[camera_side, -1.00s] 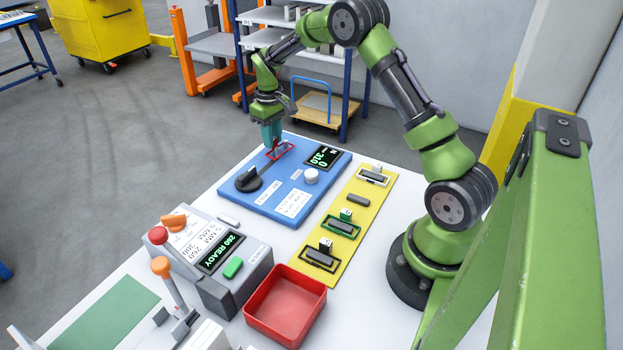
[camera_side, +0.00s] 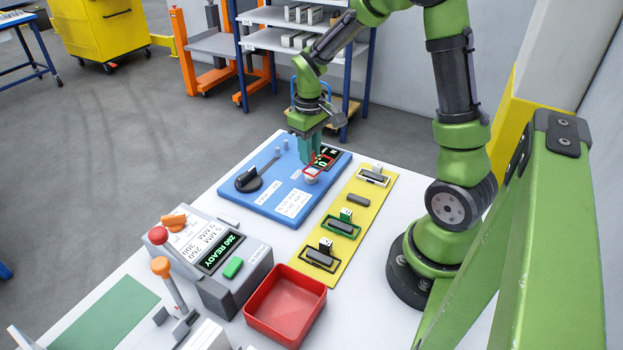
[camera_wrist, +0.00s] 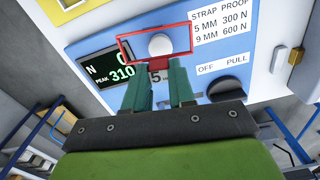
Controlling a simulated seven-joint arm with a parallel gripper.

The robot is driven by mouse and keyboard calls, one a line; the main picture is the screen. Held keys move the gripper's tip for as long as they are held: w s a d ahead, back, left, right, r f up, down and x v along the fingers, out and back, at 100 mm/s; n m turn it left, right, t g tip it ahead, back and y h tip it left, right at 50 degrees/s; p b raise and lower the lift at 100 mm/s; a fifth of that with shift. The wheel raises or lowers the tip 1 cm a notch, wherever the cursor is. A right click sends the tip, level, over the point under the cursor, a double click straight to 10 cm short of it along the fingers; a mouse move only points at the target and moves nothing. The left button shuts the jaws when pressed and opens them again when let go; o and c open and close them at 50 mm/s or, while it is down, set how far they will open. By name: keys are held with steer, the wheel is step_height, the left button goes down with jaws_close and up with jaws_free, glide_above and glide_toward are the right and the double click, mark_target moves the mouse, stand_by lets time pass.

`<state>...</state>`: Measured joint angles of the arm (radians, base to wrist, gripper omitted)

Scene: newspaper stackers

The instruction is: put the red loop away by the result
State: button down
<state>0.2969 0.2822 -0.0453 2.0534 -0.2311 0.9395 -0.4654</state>
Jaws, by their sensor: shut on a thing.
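My gripper (camera_side: 312,160) is shut on the red loop (camera_side: 314,172) and holds it over the right part of the blue tester. In the wrist view the gripper (camera_wrist: 160,72) grips the tab of the rectangular red loop (camera_wrist: 124,50), which frames the white knob below it. The tester display (camera_wrist: 117,62) reads N 0, PEAK 310. The strap proof label (camera_wrist: 221,22) reads 5 MM 300 N and 9 MM 600 N. The yellow board (camera_side: 336,275) bears white (camera_side: 373,177), green (camera_side: 341,228) and black (camera_side: 318,260) loops; one grey block (camera_side: 358,199) has no loop.
An open, empty red tray (camera_side: 285,335) stands at the front, beside the yellow board. A grey console (camera_side: 245,278) with a 260 READY display, green button and levers is left of it. A black dial (camera_side: 248,180) and two small posts rise from the blue tester.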

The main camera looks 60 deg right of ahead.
steer(key=shift+s+d+r, duration=0.15)
steer(key=shift+s+r, duration=0.1)
steer(key=shift+s, duration=0.1)
steer(key=s+d+m, duration=0.2)
steer(key=s+m, duration=1)
steer(key=m, duration=0.4)
steer(key=shift+s+r, duration=0.25)
steer(key=shift+s, duration=0.05)
steer(key=shift+f, duration=2.7)
steer(key=shift+f, duration=1)
steer(key=c, duration=0.9)
jaws_free()
steer(key=shift+o, duration=0.2)
